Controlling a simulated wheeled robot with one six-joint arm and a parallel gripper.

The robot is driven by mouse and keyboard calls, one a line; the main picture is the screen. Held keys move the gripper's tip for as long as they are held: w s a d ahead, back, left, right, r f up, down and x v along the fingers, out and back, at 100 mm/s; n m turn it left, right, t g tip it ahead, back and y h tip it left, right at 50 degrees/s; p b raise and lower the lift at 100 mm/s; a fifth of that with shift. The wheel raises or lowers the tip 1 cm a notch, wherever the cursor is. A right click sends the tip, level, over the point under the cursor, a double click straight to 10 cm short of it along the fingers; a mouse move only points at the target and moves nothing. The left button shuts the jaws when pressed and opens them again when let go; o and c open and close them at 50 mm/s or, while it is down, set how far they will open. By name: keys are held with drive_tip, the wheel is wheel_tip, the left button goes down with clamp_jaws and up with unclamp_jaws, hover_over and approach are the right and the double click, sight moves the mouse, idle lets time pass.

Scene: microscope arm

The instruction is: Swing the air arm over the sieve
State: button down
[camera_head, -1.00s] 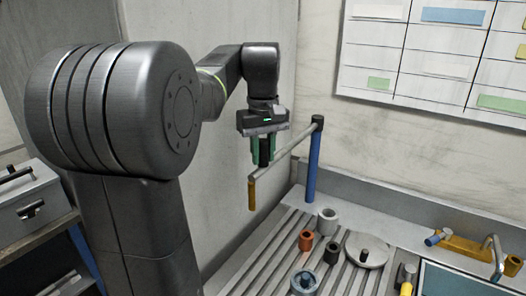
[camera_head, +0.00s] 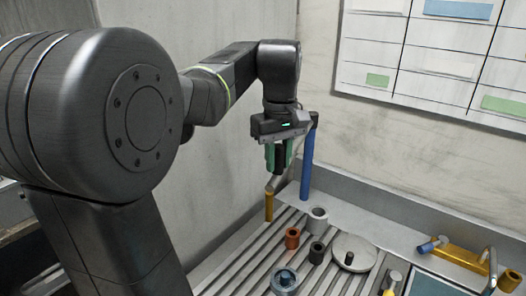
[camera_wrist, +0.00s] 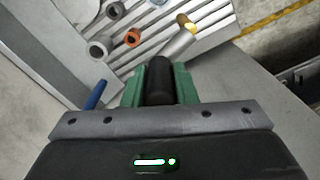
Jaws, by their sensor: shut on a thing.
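The air arm has a blue post (camera_head: 308,165) at the back of the slatted bench and a grey tube ending in a hanging brass-coloured tip (camera_head: 269,205). My gripper (camera_head: 279,165) is shut on a black grip on the tube, which also shows between the green fingers in the wrist view (camera_wrist: 160,78). The tip hangs over the left edge area of the slats. A blue-grey round piece (camera_head: 285,279) at the front of the slats may be the sieve; I cannot tell for sure. Part of the tube is hidden behind my gripper.
An orange ring (camera_head: 292,238), a pale grey ring (camera_head: 317,221), a black ring (camera_head: 317,253) and a round grey disc with a black knob (camera_head: 352,254) stand on the slats right of the tip. A brass-coloured block (camera_head: 460,255) lies farther right.

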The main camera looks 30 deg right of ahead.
drive_tip(key=s+d, duration=0.2)
drive_tip(key=s, duration=0.1)
drive_tip(key=shift+s+d, duration=0.1)
drive_tip(key=shift+d, duration=0.25)
drive_tip(key=c, duration=1.2)
unclamp_jaws()
drive_tip(key=shift+o, duration=0.2)
drive_tip(key=shift+r, duration=0.15)
wheel_tip(320, 180, up, 14)
drive_tip(key=shift+f, duration=0.2)
drive_tip(key=shift+f, duration=0.1)
